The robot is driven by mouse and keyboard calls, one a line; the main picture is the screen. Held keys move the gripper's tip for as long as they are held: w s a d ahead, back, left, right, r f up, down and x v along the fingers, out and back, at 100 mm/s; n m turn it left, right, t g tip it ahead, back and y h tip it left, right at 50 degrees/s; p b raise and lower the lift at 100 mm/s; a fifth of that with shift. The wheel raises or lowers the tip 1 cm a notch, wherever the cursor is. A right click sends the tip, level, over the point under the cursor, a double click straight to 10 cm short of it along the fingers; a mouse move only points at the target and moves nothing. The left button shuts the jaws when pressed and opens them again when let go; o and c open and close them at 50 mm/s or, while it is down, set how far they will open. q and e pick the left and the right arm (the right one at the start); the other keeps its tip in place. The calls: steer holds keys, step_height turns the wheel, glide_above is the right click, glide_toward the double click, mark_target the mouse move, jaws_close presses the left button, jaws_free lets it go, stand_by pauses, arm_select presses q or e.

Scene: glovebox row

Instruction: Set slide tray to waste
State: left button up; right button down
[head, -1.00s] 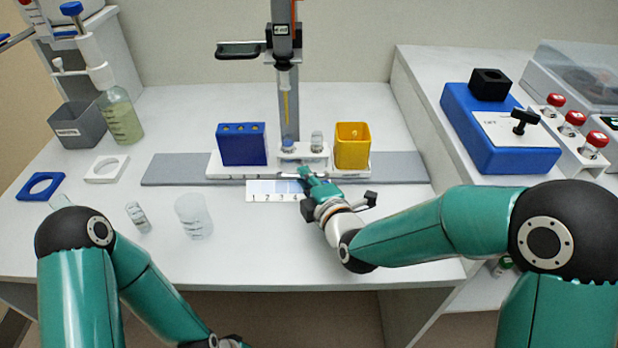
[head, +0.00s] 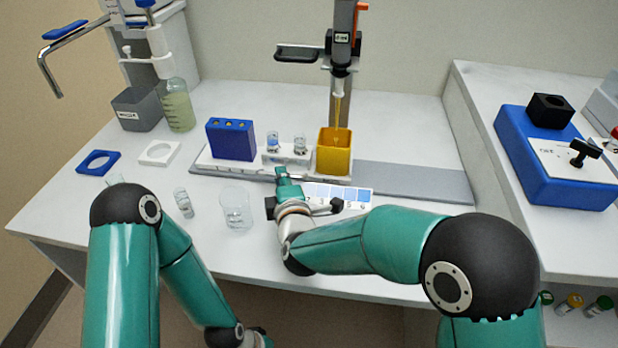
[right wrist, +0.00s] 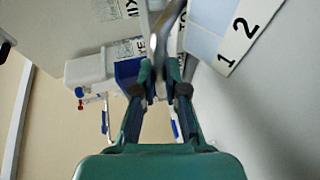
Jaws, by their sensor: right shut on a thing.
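The white slide tray (head: 204,161) sits on a grey rail (head: 415,182). It carries a blue rack (head: 230,140) on the left, two small vials (head: 286,147) in the middle and a yellow waste cup (head: 334,155) on the right. The pipette (head: 342,45) stands above, and its yellow tip (head: 337,112) is over the yellow cup. My right gripper (head: 283,173) is at the tray's front edge, shut on its metal handle bar. In the right wrist view the fingers (right wrist: 159,84) close around the grey bar (right wrist: 166,30). My left gripper is out of view.
A numbered strip (head: 340,195) lies in front of the rail, partly hidden by my right wrist. A clear beaker (head: 236,207) and a small vial (head: 184,202) stand left of my right gripper. A blue device (head: 560,165) is on the right bench.

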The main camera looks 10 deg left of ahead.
steer(key=shift+s+a+f, duration=0.1)
steer(key=shift+s+a, duration=0.05)
steer(key=shift+a, duration=0.15)
steer(key=c, duration=1.6)
jaws_free()
steer(key=shift+o, duration=0.6)
steer(key=shift+a+f, duration=0.1)
steer(key=v, duration=1.2)
